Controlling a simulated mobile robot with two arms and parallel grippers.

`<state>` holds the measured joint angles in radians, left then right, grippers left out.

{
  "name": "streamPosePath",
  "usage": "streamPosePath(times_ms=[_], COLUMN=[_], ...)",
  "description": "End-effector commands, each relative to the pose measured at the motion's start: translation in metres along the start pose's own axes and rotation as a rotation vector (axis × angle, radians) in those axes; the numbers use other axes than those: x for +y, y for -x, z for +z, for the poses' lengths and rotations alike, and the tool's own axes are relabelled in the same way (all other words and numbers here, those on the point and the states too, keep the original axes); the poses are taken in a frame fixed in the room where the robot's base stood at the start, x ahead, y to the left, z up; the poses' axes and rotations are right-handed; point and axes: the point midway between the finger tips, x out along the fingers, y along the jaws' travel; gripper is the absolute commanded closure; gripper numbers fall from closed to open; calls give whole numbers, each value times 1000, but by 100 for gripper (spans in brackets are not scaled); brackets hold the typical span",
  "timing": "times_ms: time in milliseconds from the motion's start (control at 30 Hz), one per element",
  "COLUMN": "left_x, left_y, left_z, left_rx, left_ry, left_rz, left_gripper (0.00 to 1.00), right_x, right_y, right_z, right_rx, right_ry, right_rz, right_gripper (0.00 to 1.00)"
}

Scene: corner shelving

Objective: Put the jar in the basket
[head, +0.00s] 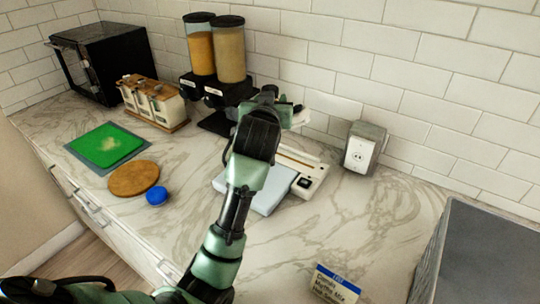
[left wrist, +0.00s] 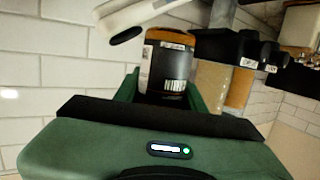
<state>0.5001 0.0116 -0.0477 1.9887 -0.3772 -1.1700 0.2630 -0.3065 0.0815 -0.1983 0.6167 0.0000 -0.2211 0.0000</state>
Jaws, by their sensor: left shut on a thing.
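The jar (left wrist: 167,66) shows in the left wrist view, with a dark body, a pale printed label and an orange-brown end. My left gripper (left wrist: 165,88) is shut on it, with a green finger on each side. In the head view my left arm reaches up across the middle, and the left gripper (head: 270,108) is over the back of the counter, in front of the dispensers. The arm hides the jar there. No basket can be made out clearly. My right gripper is in neither view.
Two dispensers (head: 228,52) stand against the tiled wall. A pale flat device (head: 268,187) lies under my arm. A grey outlet box (head: 364,148), blue lid (head: 157,196), round wooden board (head: 134,179), green mat (head: 106,145) and small sign (head: 335,285) surround it. A large grey box (head: 490,255) is at right.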

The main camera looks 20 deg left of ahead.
Motion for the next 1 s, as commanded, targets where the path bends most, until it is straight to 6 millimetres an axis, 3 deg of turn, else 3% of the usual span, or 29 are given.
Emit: streamPosePath(times_ms=[100,400,867,1000], left_x=[0,-1,0,0], left_y=[-6,-21,-32,-34], left_z=[35,106,160,166], left_rx=[-8,-3,-2,2], left_ry=[-5,-3,-2,0], left_rz=[0,-1,-1,1], left_gripper=[100,100,100,100], right_x=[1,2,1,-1], right_y=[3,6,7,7], right_z=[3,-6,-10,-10], right_rx=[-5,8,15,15], right_ry=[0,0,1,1], right_rz=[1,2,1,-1], right_gripper=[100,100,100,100])
